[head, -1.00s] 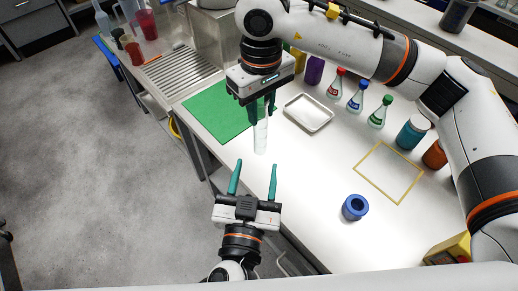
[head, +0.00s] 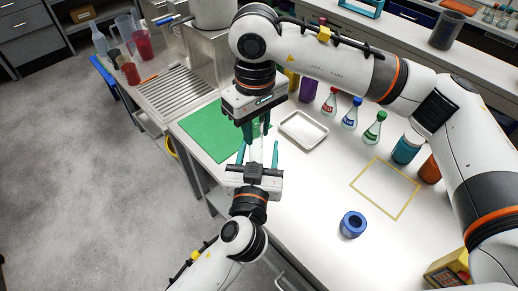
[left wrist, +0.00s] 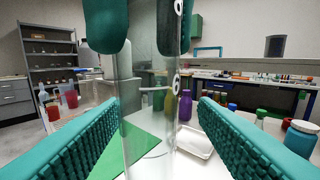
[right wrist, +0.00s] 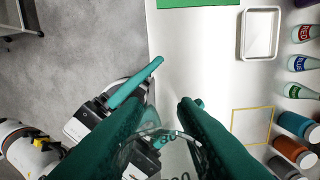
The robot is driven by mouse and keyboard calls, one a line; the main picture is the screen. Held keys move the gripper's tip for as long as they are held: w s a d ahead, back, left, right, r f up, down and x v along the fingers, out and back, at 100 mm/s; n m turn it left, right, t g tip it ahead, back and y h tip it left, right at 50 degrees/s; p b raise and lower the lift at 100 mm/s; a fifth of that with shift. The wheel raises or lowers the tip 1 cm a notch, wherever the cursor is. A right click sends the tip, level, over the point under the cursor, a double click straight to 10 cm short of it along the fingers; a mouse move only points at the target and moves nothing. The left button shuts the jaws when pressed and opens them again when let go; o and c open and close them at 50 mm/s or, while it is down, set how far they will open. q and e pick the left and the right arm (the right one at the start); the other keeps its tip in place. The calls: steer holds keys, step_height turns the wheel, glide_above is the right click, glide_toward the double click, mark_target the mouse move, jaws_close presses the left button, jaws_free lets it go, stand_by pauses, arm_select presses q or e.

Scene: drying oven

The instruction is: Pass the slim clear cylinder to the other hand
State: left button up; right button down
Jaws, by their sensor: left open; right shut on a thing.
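The slim clear cylinder (head: 257,149) hangs upright from my right gripper (head: 254,132), which is shut on its upper part. In the right wrist view its round rim and white markings (right wrist: 160,150) show between the right fingers (right wrist: 165,125). My left gripper (head: 258,152) is open below, with one finger on each side of the cylinder's lower part. In the left wrist view the clear cylinder (left wrist: 148,110) stands between the open left fingers (left wrist: 158,125), with a gap on both sides. The right fingertips show at the top there.
A green mat (head: 205,130) and a white tray (head: 303,129) lie on the bench behind. Several capped bottles (head: 350,117) stand at the right. A blue ring-shaped holder (head: 352,224) and a yellow-outlined square (head: 385,188) are on the clear white bench top.

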arm_select(q)
steer(key=c, duration=1.1)
arm_select(e)
steer(key=c, duration=1)
jaws_free()
steer(key=shift+c, duration=0.2)
steer(key=shift+r, duration=0.1)
